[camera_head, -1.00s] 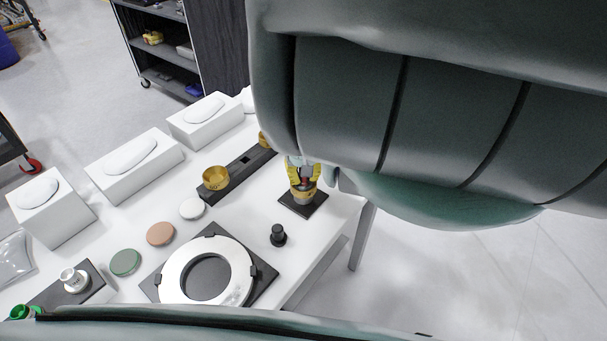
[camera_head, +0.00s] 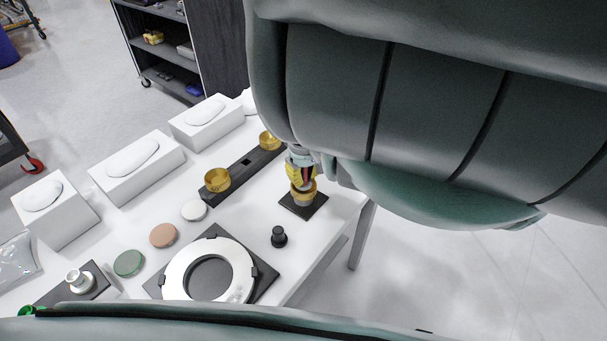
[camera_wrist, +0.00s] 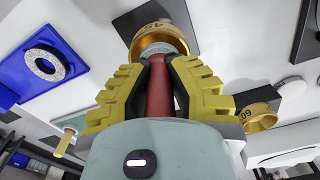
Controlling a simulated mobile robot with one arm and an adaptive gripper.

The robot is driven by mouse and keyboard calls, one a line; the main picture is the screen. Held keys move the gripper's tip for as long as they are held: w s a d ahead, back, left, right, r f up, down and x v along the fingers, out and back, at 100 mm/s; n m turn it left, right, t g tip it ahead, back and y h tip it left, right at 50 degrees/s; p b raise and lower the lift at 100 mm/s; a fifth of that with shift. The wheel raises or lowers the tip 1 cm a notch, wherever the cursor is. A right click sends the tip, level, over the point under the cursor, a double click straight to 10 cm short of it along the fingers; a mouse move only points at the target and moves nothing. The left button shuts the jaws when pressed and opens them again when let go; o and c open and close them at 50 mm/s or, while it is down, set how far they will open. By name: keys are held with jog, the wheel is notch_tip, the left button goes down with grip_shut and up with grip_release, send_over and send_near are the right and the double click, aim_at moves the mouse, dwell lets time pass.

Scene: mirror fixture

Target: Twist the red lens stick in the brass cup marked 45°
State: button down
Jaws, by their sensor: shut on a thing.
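The red lens stick (camera_wrist: 159,95) stands between the yellow ribbed fingers of my gripper (camera_wrist: 159,70), which is shut on it. In the wrist view its grey round end meets the mouth of the brass cup marked 45 (camera_wrist: 158,32); how deep it sits cannot be told. In the head view this brass cup (camera_head: 304,196) stands on a black square plate (camera_head: 315,208) near the table's right edge. My gripper (camera_head: 303,184) is right above it, and a bit of red shows between the fingers. My arm hides part of the area behind.
A small black knob (camera_head: 279,236) and a white ring (camera_head: 177,271) on a dark plate lie in front. White boxes (camera_head: 138,168) line the far side.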

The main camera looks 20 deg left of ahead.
jog(key=shift+w+r+p, duration=0.1)
jog(key=shift+r+p, duration=2.25)
jog(key=shift+r, duration=0.65)
jog(key=shift+f, duration=0.1)
